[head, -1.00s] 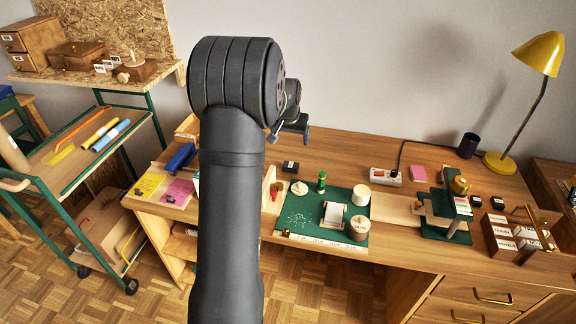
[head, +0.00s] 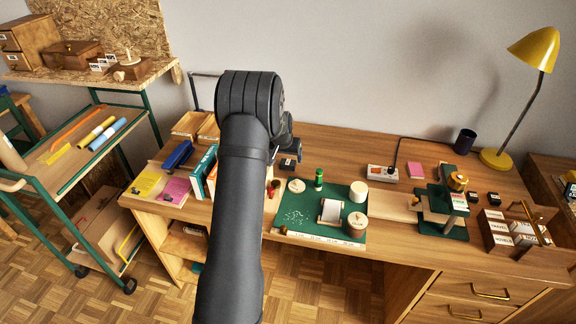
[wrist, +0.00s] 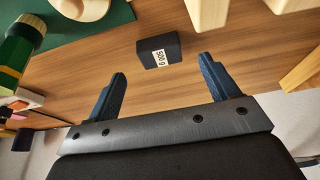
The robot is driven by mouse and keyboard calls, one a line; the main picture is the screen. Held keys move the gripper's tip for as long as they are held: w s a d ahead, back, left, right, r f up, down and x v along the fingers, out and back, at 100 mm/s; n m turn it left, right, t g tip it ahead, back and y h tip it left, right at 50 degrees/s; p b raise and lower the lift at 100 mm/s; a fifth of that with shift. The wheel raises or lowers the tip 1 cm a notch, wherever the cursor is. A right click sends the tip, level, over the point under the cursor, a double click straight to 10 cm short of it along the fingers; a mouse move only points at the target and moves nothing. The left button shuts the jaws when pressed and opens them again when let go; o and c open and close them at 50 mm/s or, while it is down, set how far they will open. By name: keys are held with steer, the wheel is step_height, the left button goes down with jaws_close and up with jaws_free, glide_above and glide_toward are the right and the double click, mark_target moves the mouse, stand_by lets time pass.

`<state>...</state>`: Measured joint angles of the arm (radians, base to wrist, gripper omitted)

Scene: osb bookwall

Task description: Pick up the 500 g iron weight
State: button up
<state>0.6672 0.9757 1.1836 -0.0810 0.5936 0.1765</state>
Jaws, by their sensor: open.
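The 500 g iron weight is a small dark block (wrist: 158,50) with a white label, seen in the wrist view lying on the wooden desk. Its label reads upside down there. In the head view the weight (head: 288,163) sits behind the green mat, close to my arm. My gripper (wrist: 162,72) is open, its two blue fingers apart. The weight lies ahead of the fingertips and between their lines, not touching either. In the head view my arm largely hides the gripper.
The green mat (head: 295,218) bears a green bottle (head: 319,178), a paper roll and round wooden pieces. In the wrist view pale wooden pieces (wrist: 207,14) stand beyond the weight. A power strip (head: 383,172) lies to the right.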

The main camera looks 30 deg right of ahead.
mark_target(288, 162)
steer(key=shift+x, duration=2.55)
steer(key=shift+w+d, duration=0.1)
steer(key=shift+d, duration=0.05)
steer(key=shift+r, duration=0.1)
steer(key=shift+c, duration=0.4)
steer(key=c, duration=1.4)
steer(key=shift+o, duration=0.2)
steer(key=shift+r, duration=0.1)
